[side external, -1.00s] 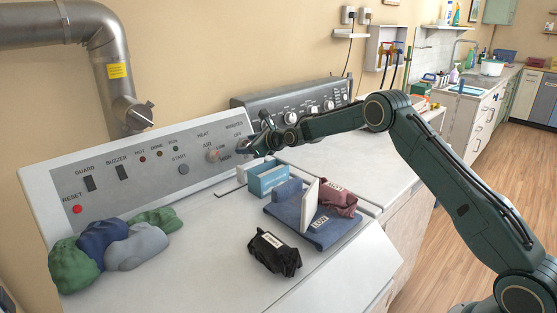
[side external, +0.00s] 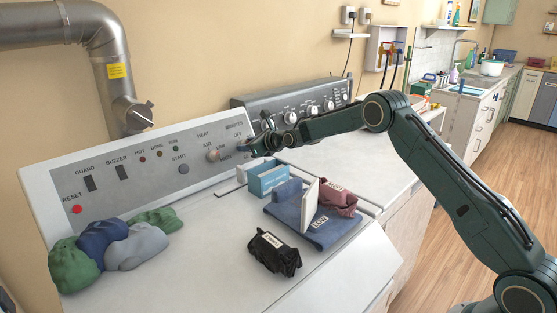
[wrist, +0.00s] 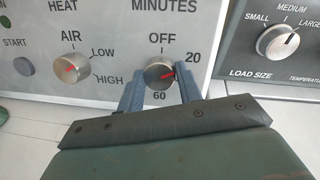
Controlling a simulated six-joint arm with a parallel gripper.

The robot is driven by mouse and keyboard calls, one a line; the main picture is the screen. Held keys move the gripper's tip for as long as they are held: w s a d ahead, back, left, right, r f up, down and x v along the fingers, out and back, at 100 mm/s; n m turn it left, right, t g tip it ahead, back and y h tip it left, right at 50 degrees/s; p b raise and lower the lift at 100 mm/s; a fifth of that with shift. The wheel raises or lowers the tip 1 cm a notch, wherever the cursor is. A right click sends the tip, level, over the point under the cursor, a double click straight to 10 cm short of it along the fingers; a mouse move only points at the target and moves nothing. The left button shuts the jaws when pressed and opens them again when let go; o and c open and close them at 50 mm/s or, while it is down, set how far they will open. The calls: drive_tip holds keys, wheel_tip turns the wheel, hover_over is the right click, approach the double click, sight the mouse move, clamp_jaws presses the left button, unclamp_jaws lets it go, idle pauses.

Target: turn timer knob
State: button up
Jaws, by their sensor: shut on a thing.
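The timer knob (wrist: 160,73) is a round metal knob with a red pointer, under the word MINUTES in the wrist view. OFF is above it, 20 at its upper right and 60 below. Its pointer faces right, between 20 and 60. My gripper (wrist: 160,82) is shut on the knob, with one blue-grey finger on its left side and one on its right. In the side external view my gripper (side external: 254,147) is at the right end of the sloping control panel (side external: 140,190) and hides the knob there.
The heat knob (wrist: 75,67) is left of my gripper. A grey load-size panel (wrist: 280,70) stands to the right. Below lie a blue box (side external: 267,178), folded cloths (side external: 325,230), a black bundle (side external: 272,253) and green, blue and grey cloth heaps (side external: 135,245).

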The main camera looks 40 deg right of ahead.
drive_tip(key=shift+m, duration=0.9)
drive_tip(key=o, duration=1)
drive_tip(key=shift+s, duration=0.1)
drive_tip(key=v, duration=1.3)
drive_tip(key=shift+s, duration=0.35)
drive_tip(key=shift+a, duration=0.1)
